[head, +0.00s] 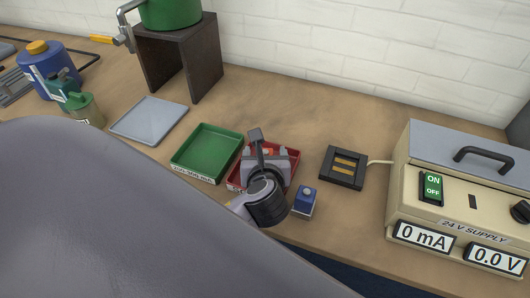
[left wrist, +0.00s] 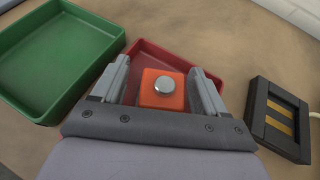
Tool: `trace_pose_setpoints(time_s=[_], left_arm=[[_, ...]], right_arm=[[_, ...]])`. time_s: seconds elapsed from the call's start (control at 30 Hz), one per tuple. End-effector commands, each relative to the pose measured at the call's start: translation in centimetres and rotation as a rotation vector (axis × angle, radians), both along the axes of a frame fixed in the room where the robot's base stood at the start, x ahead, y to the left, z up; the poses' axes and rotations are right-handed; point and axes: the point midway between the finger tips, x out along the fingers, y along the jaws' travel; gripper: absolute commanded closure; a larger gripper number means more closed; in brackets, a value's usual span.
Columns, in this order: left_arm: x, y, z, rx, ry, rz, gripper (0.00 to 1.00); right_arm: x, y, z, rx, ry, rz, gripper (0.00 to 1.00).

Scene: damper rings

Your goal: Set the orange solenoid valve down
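The orange solenoid valve (left wrist: 162,90), a small block with a round silver top, sits in the red tray (left wrist: 150,55) in the left wrist view. It lies between the two fingers of my left gripper (left wrist: 160,68), with a visible gap at least on the left side. The gripper looks open around it. My right gripper is not in view.
A green tray (head: 205,151) stands just left of the red one. A blue-topped block (head: 304,199) is close to the right. A black fixture with yellow strips (head: 344,168) and the supply box (head: 455,215) stand further right. A grey tray (head: 149,119) is further left.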

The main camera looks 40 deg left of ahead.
Motion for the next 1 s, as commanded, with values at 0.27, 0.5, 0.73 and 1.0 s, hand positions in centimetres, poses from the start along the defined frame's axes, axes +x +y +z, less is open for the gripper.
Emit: trace_pose_setpoints(time_s=[0.27, 0.5, 0.73, 1.0], left_arm=[[-0.2, -0.1, 0.0, -0.001, 0.003, 0.000, 0.28], [-2.6, -2.0, 1.5, -0.004, 0.001, -0.002, 0.28], [-4.8, -3.5, 2.8, -0.001, 0.001, -0.001, 0.28], [-5.2, -3.8, 3.1, -0.001, 0.001, 0.000, 0.28]], right_arm=[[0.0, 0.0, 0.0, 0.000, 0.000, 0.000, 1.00], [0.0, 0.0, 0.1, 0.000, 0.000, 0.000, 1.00], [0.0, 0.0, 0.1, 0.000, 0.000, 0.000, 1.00], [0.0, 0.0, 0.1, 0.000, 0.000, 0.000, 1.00]])
